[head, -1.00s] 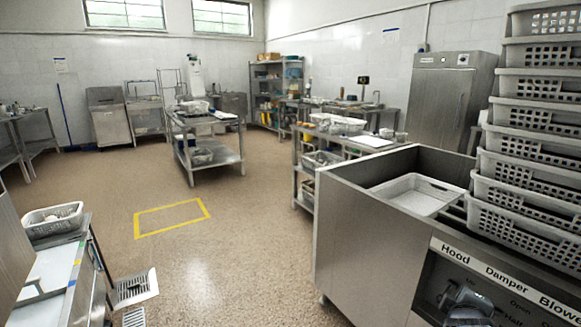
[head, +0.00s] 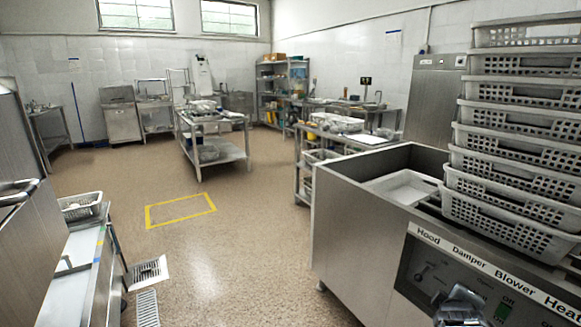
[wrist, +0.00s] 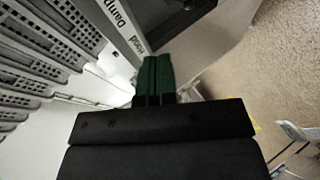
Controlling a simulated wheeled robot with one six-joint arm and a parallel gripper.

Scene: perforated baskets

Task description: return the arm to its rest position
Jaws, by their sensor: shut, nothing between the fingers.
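My gripper (wrist: 157,62) shows in the wrist view with its two green fingers pressed together and nothing between them. It points toward the steel cabinet with the lettered panel. In the head view only a dark part of my arm shows at the bottom edge, in front of that panel; the fingers cannot be made out there.
A tall stack of grey perforated baskets (head: 515,190) stands on the steel cabinet (head: 365,240) at right. A shallow tray (head: 402,188) lies in its open top. A steel counter (head: 70,285) is at left. Open floor (head: 235,265) with a yellow outline lies between.

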